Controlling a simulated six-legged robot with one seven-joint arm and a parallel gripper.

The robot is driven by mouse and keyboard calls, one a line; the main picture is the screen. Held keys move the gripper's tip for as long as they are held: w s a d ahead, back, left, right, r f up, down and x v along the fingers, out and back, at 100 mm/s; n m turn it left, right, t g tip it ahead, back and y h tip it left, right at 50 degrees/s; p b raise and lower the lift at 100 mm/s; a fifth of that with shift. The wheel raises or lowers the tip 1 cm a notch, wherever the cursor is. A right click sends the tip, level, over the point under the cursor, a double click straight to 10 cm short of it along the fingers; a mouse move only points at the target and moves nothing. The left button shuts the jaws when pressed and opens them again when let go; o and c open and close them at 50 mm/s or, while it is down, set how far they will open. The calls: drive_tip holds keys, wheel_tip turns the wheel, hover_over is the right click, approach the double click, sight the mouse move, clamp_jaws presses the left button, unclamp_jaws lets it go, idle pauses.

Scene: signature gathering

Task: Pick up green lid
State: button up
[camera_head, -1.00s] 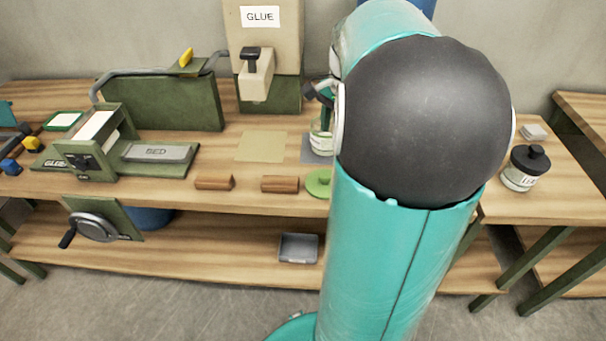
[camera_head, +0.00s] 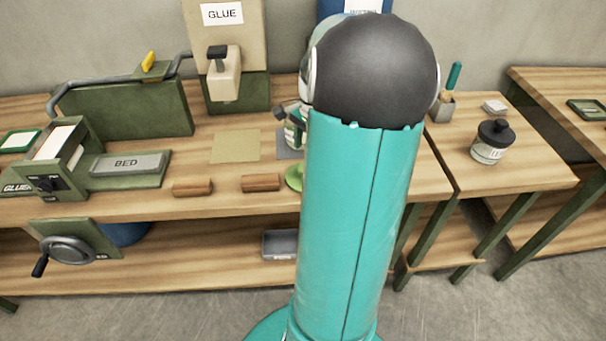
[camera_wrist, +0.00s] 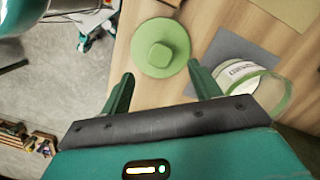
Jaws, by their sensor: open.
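My gripper is mostly hidden behind my arm in the head view.
A grey square mat (camera_wrist: 240,50) lies beside the jar. A glue dispenser (camera_head: 223,75) stands behind. A black-lidded jar (camera_head: 491,142) stands on the right table.

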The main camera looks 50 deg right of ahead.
sight(294, 174)
drive_tip(key=f, duration=0.5)
drive_tip(key=shift+w+a+f, duration=0.15)
drive_tip(key=shift+a+f, duration=0.15)
drive_tip(key=shift+a, duration=0.1)
drive_tip(key=c, duration=1)
